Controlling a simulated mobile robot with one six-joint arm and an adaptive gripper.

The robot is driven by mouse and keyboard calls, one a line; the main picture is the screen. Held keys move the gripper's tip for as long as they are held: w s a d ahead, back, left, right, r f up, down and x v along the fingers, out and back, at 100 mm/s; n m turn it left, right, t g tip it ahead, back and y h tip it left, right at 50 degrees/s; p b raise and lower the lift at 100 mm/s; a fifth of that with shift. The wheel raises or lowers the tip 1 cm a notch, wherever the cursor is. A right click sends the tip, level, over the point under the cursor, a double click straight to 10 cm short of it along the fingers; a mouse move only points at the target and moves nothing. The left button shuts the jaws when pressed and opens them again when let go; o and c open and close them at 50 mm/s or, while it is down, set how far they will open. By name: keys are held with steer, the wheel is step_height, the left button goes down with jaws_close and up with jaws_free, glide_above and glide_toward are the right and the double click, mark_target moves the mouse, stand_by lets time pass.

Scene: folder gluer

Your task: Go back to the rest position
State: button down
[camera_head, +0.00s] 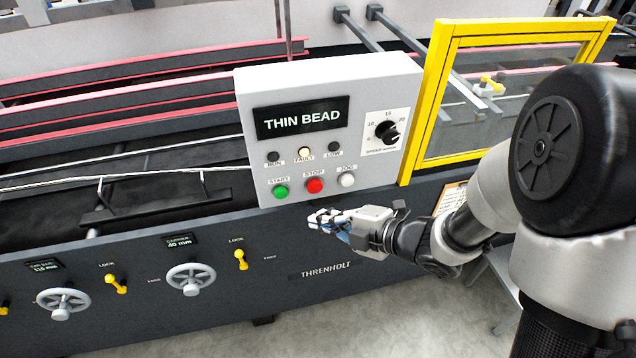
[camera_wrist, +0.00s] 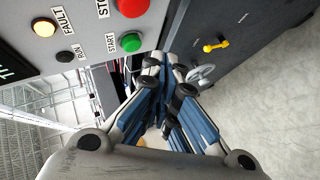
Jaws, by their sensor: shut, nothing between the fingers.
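My gripper (camera_head: 318,221) is shut and empty, just below the control panel (camera_head: 413,84) and in front of the machine's dark front wall. In the wrist view my gripper (camera_wrist: 160,62) has its fingers together, with the panel's green START button (camera_wrist: 131,42) at upper left of them. I cannot tell from these views whether the fingertips touch anything. My arm comes in from the right side of the head view.
The panel reads THIN BEAD, and its FAULT lamp (camera_head: 304,152) glows. It also has a red STOP button (camera_head: 314,186) and a black speed knob (camera_head: 387,132). A yellow-framed guard (camera_head: 432,95) stands to the right. Handwheels (camera_head: 190,279) and yellow lock levers (camera_head: 240,259) stick out at lower left.

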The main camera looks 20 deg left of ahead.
steer(key=w+d+r+m+t+h, duration=0.45)
steer(key=w+d+m, duration=0.2)
steer(key=d, duration=0.25)
steer(key=s+d+r+m+t+h, duration=0.1)
steer(key=d+r+m+h, duration=0.35)
steer(key=d, duration=0.25)
steer(key=s+d+r+m+h, duration=0.2)
steer(key=d+r+m+h, duration=0.1)
steer(key=d+m, duration=0.3)
steer(key=s+d+m+g, duration=0.2)
steer(key=s+m, duration=0.3)
steer(key=s, duration=0.6)
steer(key=s+d+r+m+g, duration=0.1)
steer(key=s+d+m+g, duration=0.1)
steer(key=s+m, duration=0.4)
steer(key=s+g, duration=0.1)
steer(key=s, duration=0.3)
steer(key=shift+s+d+m, duration=0.15)
steer(key=shift+s+m, duration=0.15)
steer(key=shift+s, duration=0.05)
